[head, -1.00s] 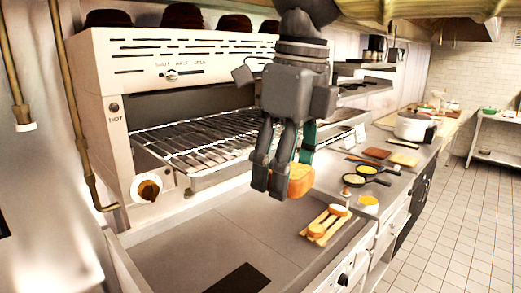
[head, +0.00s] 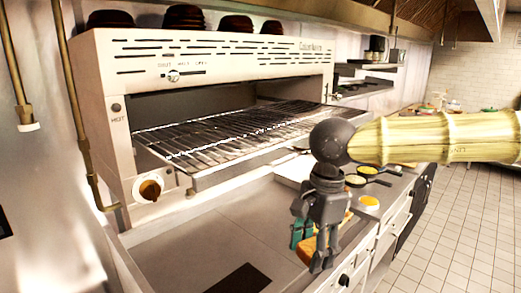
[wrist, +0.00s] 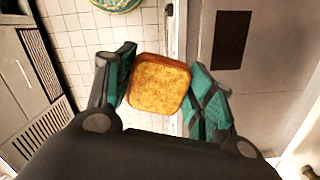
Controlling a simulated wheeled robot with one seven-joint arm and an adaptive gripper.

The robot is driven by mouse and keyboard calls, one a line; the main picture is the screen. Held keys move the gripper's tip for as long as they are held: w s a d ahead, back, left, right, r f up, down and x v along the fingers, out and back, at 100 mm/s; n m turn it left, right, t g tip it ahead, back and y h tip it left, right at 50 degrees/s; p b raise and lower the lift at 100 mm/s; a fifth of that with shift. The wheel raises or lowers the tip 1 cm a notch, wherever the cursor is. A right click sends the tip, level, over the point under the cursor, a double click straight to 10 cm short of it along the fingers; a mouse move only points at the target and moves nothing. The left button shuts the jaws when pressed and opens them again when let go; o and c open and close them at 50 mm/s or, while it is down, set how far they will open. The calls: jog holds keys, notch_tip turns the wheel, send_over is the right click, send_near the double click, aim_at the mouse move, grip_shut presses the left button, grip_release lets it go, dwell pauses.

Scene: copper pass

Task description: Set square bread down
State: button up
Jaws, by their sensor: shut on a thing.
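The square bread (wrist: 158,84) is a golden-brown toasted slice. In the wrist view it sits between both teal-padded fingers of my gripper (head: 311,250), which is shut on it. In the head view only part of the bread (head: 306,251) shows, low between the fingers, near the front edge of the steel counter (head: 215,235). I cannot tell whether it touches the counter. In the wrist view the counter edge runs behind the bread, with floor tiles to its left.
A large grill oven (head: 220,75) with a wire rack (head: 230,135) jutting forward stands behind the counter. A dark rectangle (head: 238,279) lies at the front. Small pans (head: 368,170) and a yellow-topped dish (head: 369,202) are to the right. Left of my gripper the counter is clear.

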jog(key=w+d+f+n, duration=0.2)
jog(key=f+n, duration=0.2)
jog(key=f, duration=0.3)
jog(key=w+d+f+n, duration=0.2)
jog(key=w+f+n, duration=0.1)
jog(key=f, duration=0.5)
jog(key=w+d+f+n+h, duration=0.1)
jog(key=w+d+f+n, duration=0.2)
jog(key=f+n, duration=0.3)
jog(key=shift+w+f+g, duration=0.25)
jog(key=shift+f+g, duration=0.15)
jog(key=shift+f, duration=0.55)
jog(key=shift+s+a, duration=0.1)
jog(key=shift+a, duration=0.1)
jog(key=shift+d+r, duration=0.1)
jog(key=shift+d, duration=0.15)
